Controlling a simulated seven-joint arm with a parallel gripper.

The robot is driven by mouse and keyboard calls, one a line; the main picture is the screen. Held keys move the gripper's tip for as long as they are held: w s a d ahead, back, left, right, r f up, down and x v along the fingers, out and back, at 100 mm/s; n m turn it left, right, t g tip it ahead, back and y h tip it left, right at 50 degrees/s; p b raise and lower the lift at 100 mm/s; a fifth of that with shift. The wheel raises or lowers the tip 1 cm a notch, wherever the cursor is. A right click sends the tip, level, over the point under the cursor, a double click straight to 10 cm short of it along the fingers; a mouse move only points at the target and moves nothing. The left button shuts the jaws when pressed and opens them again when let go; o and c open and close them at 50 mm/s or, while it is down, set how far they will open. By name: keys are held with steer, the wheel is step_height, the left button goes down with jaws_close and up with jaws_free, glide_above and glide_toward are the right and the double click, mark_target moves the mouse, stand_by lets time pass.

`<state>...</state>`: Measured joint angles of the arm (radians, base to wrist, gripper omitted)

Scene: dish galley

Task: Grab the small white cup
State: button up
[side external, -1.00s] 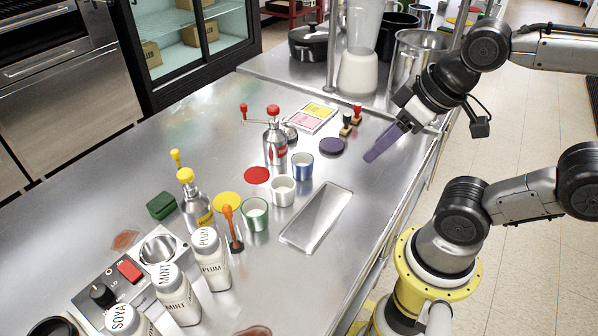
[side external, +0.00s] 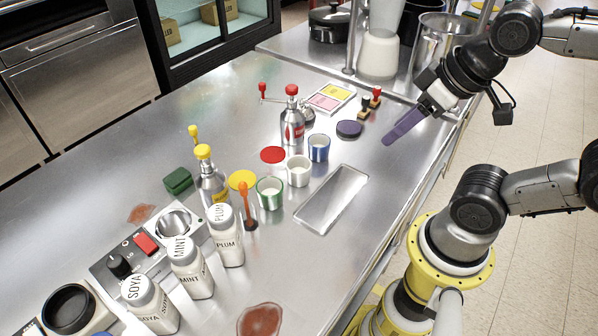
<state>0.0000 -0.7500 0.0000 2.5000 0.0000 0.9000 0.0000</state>
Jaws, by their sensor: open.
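The small white cup (side external: 298,172) stands upright on the steel counter. It is between a blue-banded cup (side external: 319,149) and a green-banded cup (side external: 269,193), in a slanting row. My gripper (side external: 392,138), with purple fingers, is above the counter to the right of the cups. It is well apart from the white cup and empty. The fingers overlap from this side, so the gap between them is hidden.
A shallow metal tray (side external: 331,198) lies right of the cups. A red-topped bottle (side external: 292,117) stands behind them. A yellow-topped bottle (side external: 211,178), an orange-handled tool (side external: 247,208) and a PLUM bottle (side external: 225,238) stand to the left.

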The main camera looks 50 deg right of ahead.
steer(key=o, duration=0.5)
stand_by(0.3)
